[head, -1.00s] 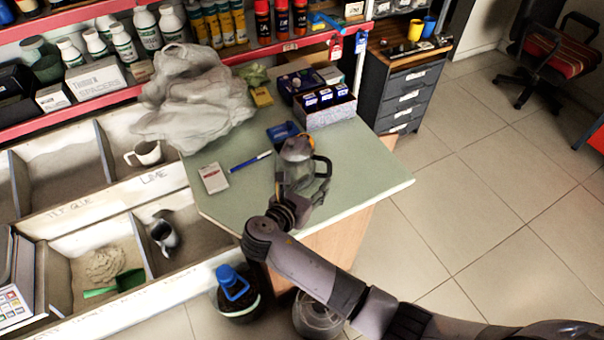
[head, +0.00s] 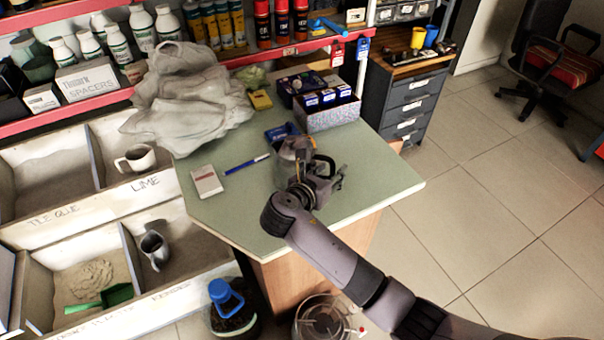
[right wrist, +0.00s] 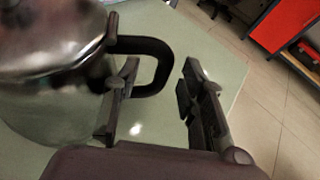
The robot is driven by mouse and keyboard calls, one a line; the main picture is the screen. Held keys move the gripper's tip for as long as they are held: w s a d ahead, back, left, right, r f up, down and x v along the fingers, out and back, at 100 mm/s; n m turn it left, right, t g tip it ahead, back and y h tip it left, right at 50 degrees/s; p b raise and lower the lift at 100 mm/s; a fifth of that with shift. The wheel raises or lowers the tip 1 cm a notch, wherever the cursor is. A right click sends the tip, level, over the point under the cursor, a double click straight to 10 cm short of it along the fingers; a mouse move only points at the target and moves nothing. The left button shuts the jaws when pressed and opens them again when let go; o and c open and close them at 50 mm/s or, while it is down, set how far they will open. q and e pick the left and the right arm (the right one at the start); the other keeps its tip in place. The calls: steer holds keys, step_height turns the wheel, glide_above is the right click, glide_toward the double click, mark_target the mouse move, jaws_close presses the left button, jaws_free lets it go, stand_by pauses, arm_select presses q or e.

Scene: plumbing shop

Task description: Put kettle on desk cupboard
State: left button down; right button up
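A shiny metal kettle (head: 291,152) stands on the green-topped desk (head: 235,215), partly hidden behind my right gripper (head: 327,176) in the head view. In the right wrist view the kettle (right wrist: 45,70) fills the left side, with its black loop handle (right wrist: 160,60) pointing right. My right gripper (right wrist: 158,95) is open there, one finger near the kettle body and the other right of the handle. Whether either finger touches the handle I cannot tell. A dark drawer cupboard (head: 408,105) with a wooden top stands behind the desk. My left gripper is not in view.
A grey plastic bag (head: 190,105), a box with blue packs (head: 328,112), a white packet (head: 206,181) and a blue pen (head: 247,164) lie on the desk. Yellow (head: 417,37) and blue (head: 431,35) cups stand on the cupboard.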

steer(key=shift+c, duration=0.2)
jaws_close()
stand_by(0.3)
steer(key=shift+r, duration=0.1)
stand_by(0.5)
